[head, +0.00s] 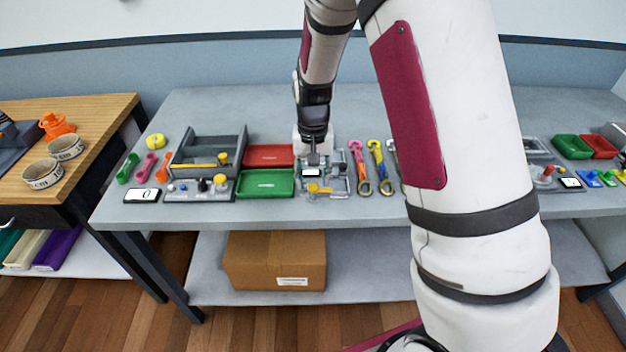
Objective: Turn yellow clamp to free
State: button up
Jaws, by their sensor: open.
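A small yellow part that looks like the yellow clamp (317,189) sits at the front of a grey fixture (341,186) on the grey table. Its exact setting is too small to tell. My gripper (313,160) points down over the back of this fixture, just behind the yellow part and apart from it in the picture. It is open, and nothing shows between its fingers. The fingertips are small and partly merge with the grey fixture, so contact with the fixture cannot be told.
A red tray (268,155) and a green tray (264,184) lie left of the fixture. A grey panel with knobs (199,189) stands farther left. My arm hides part of the table's right side.

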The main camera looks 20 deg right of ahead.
aim_at(313, 184)
notch_tip(313, 184, up, 11)
jog(key=shift+f, duration=0.2)
dwell(0.5)
jog(key=s+r+n+t, duration=0.2)
jog(key=s+r, duration=0.5)
jog(key=s, duration=0.6)
jog(key=s+r+n+t, duration=0.1)
jog(key=s+r+t, duration=0.1)
jog(key=s+r, duration=0.6)
jog(key=s, duration=0.5)
jog(key=shift+s+n+t, duration=0.2)
jog(key=shift+n+t, duration=0.2)
jog(key=shift+d, duration=0.15)
